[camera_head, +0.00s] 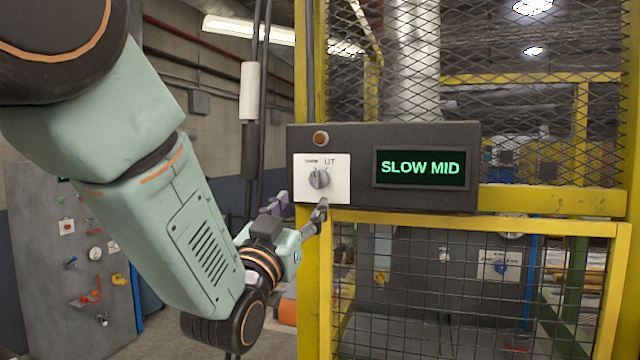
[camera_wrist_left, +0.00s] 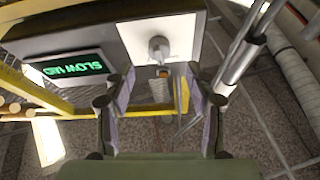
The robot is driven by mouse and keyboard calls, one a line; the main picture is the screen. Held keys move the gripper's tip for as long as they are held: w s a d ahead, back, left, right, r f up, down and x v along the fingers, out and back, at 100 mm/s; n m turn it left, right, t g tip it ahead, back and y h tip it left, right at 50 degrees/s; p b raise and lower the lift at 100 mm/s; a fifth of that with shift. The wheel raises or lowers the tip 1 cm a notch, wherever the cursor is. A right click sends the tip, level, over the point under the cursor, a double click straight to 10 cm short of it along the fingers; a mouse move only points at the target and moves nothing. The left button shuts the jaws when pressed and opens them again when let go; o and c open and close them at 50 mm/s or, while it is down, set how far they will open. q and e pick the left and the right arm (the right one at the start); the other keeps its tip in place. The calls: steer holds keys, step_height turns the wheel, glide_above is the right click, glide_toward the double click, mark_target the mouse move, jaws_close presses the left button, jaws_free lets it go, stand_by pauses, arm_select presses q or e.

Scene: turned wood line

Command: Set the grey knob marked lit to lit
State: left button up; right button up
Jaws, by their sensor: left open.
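The grey knob (camera_head: 319,178) sits on a white plate (camera_head: 338,196) at the left of a dark control box. The plate carries small printed words above the knob; one looks like "LIT", the other is too small to read. In the left wrist view the knob (camera_wrist_left: 158,48) lies ahead of the fingers, apart from them. My left gripper (camera_head: 299,203) is open and empty, just below and in front of the plate; its two fingers also show in the wrist view (camera_wrist_left: 162,92). My right gripper is not in view.
A display (camera_head: 421,168) on the control box reads "SLOW MID" in green. A small orange-brown button (camera_head: 321,138) sits above the plate. Yellow mesh fencing (camera_head: 470,226) surrounds the box. A grey panel with several controls (camera_head: 75,260) stands at the left.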

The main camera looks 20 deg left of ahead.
mark_target(315, 183)
arm_select(q)
steer(key=p+x, duration=0.1)
steer(key=x, duration=0.2)
steer(key=p+x, duration=0.1)
steer(key=x, duration=0.2)
steer(key=shift+w+a+r+p, duration=0.15)
steer(key=shift+w+r+p, duration=0.15)
steer(key=shift+p, duration=0.1)
steer(key=shift+w+d+r, duration=0.15)
steer(key=shift+w+d, duration=0.1)
steer(key=shift+d, duration=0.05)
steer(key=shift+s+d+r, duration=0.1)
steer(key=shift+s+r, duration=0.05)
steer(key=shift+s, duration=0.05)
steer(key=shift+c, duration=0.5)
steer(key=shift+w+a+f, duration=0.25)
steer(key=shift+w+a, duration=0.05)
steer(key=c, duration=0.3)
steer(key=shift+d+r, duration=0.1)
steer(key=shift+d, duration=0.15)
steer(key=c, duration=0.5)
steer(key=shift+a, duration=0.15)
steer(key=shift+c, duration=1.3)
